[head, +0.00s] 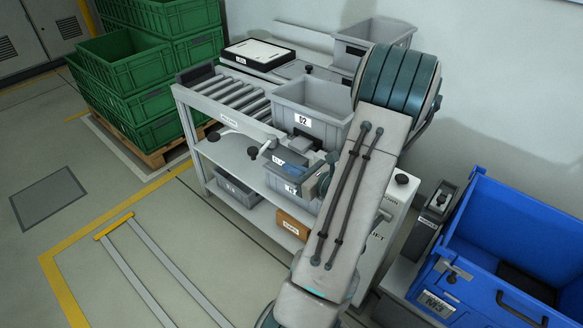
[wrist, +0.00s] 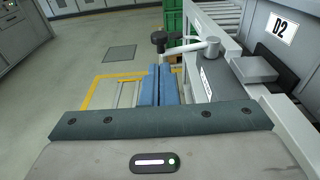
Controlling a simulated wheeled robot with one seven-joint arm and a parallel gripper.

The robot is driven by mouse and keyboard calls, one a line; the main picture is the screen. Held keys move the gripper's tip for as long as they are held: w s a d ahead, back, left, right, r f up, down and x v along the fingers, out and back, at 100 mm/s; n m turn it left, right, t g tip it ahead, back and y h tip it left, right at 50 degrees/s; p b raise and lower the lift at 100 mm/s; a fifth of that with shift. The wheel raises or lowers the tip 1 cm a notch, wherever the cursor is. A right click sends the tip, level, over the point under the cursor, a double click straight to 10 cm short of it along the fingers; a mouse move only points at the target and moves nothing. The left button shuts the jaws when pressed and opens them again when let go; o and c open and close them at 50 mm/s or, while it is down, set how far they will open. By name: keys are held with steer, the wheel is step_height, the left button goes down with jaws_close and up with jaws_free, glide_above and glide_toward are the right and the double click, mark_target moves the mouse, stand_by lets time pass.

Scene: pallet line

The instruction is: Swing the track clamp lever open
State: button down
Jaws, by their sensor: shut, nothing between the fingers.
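The track clamp lever (wrist: 184,48) is a pale bar in the wrist view. It runs left from a round pivot (wrist: 206,46) to a black knob (wrist: 158,38). In the head view the lever's black knob (head: 253,152) shows at the front of the pallet line, left of my gripper. My gripper (wrist: 155,70) has its two blue fingers together, with nothing between them. The fingertips appear just short of the knob in the wrist view; I cannot tell the exact gap. In the head view my gripper (head: 288,157) is partly hidden by my arm.
Green crates (head: 118,75) are stacked on a pallet at left. A blue bin (head: 510,235) stands at right. The floor in front of the line is open.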

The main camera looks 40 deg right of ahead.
mark_target(256, 152)
steer(key=w, duration=0.3)
steer(key=w+f, duration=0.1)
steer(key=w, duration=0.3)
steer(key=w+a, duration=0.1)
steer(key=w, duration=0.2)
steer(key=shift+w+f+p, duration=0.2)
steer(key=shift+w+p, duration=0.15)
steer(key=shift+p, duration=0.05)
steer(key=shift+w, duration=0.1)
